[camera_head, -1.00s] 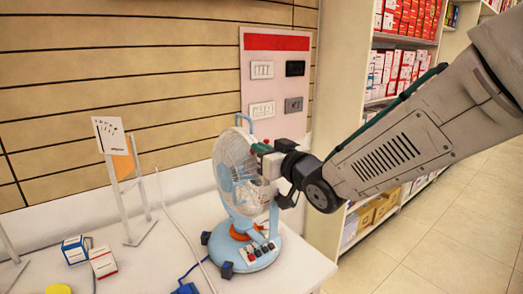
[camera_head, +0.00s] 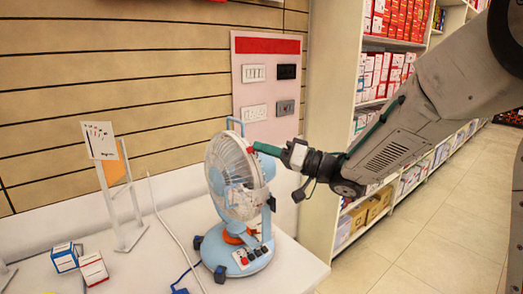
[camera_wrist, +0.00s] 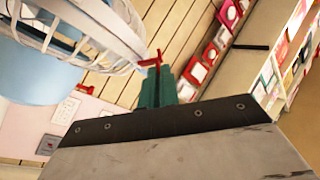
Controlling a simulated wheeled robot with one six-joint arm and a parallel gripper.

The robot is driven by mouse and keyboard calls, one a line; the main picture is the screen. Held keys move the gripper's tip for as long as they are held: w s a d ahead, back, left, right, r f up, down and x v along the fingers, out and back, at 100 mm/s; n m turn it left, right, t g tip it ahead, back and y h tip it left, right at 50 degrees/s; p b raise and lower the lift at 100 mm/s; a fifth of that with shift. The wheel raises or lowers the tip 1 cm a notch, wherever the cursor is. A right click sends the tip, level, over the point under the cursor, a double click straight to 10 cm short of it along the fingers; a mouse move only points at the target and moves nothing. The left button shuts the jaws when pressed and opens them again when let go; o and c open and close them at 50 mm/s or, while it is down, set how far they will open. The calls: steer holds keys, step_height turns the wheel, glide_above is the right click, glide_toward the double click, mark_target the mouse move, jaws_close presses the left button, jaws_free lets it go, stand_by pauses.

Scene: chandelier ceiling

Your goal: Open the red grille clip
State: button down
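The light-blue desk fan (camera_head: 236,205) stands upright on the white table, its round wire grille facing left. The small red grille clip (camera_head: 250,150) is at the grille's upper right rim. In the wrist view, the red clip (camera_wrist: 150,62) sticks out beside the grille rim, just beyond my green fingertips. My gripper (camera_head: 265,149) reaches in from the right, and its green fingers point at the clip. In the wrist view, the fingers of my gripper (camera_wrist: 158,88) look pressed together. The fingertips overlap the clip in view; I cannot tell whether they pinch it.
A pink panel (camera_head: 267,120) with switches and sockets stands behind the fan. A white sign stand (camera_head: 118,185) and small boxes (camera_head: 93,268) are on the table (camera_head: 290,268) to the left. A cable lies left of the fan base. Store shelves (camera_head: 335,120) stand behind at the right.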

steer(key=shift+w+d+f+g+y, duration=0.1)
steer(key=shift+w+d+g+y, duration=0.2)
steer(key=shift+g+y, duration=0.45)
steer(key=shift+w+d+f+g+y, duration=0.15)
steer(key=shift+w+g+y, duration=0.1)
steer(key=shift+g+y, duration=0.45)
steer(key=shift+m, duration=0.3)
steer(key=shift+r, duration=0.1)
steer(key=c, duration=1.6)
jaws_free()
steer(key=shift+c, duration=0.2)
steer(key=v, duration=0.7)
steer(key=shift+d+f, duration=0.25)
steer(key=shift+d, duration=0.1)
